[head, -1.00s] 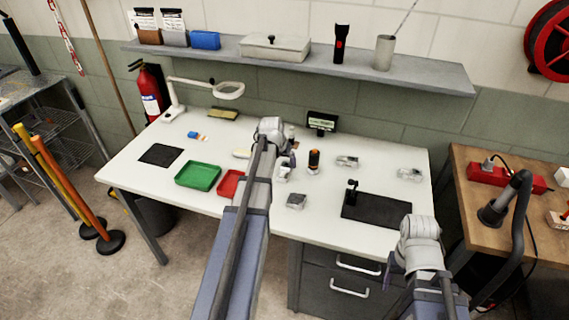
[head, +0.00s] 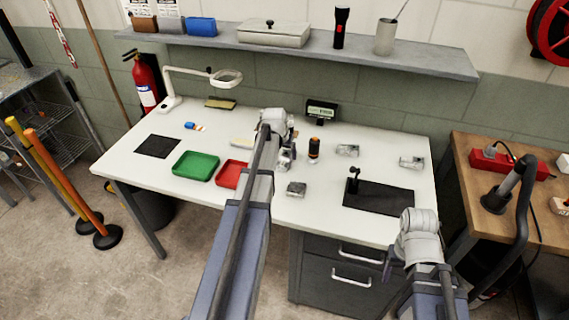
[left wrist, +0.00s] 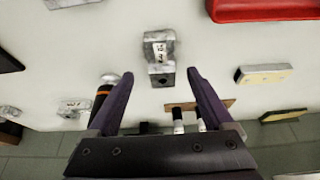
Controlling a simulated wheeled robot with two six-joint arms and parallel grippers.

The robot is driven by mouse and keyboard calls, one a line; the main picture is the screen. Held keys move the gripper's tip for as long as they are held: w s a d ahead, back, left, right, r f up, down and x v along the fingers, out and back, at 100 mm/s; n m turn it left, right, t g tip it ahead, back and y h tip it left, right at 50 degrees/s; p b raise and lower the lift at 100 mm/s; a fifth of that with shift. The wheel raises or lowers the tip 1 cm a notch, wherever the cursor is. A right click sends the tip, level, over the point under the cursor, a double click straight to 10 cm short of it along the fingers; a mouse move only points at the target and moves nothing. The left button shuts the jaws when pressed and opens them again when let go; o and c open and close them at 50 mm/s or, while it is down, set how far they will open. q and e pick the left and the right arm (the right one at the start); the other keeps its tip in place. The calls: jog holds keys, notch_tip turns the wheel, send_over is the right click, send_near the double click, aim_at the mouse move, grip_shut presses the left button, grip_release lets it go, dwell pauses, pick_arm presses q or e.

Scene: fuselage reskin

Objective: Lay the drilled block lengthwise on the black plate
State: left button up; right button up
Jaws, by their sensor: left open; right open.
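A grey metal block with a round hole and a printed label (left wrist: 159,50) lies on the white table, ahead of my left fingers in the left wrist view. In the head view it shows partly behind my left gripper (head: 286,146). The left gripper is open; its two fingers (left wrist: 159,76) stand apart on either side of the block's near end, with nothing visibly held. A black square plate (head: 158,146) lies bare at the table's left. A larger black mat (head: 385,198) lies at the right. My right gripper (head: 390,264) is open at the table's front edge, partly hidden.
Other grey metal blocks lie nearby: one in front (head: 297,189), two behind (head: 348,151) (head: 412,162). Green (head: 196,166) and red (head: 232,174) trays stand left of my left arm. An orange-black bottle (head: 314,150) stands right of the gripper. A black stand (head: 354,180) is on the mat.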

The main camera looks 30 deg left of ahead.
aim_at(285, 159)
pick_arm(q)
jog(key=b+x, duration=0.3)
jog(key=x, duration=0.1)
jog(key=shift+w+a+f, duration=0.1)
jog(key=shift+a+f, duration=0.1)
jog(key=shift+r, duration=0.1)
grip_shut()
dwell(0.4)
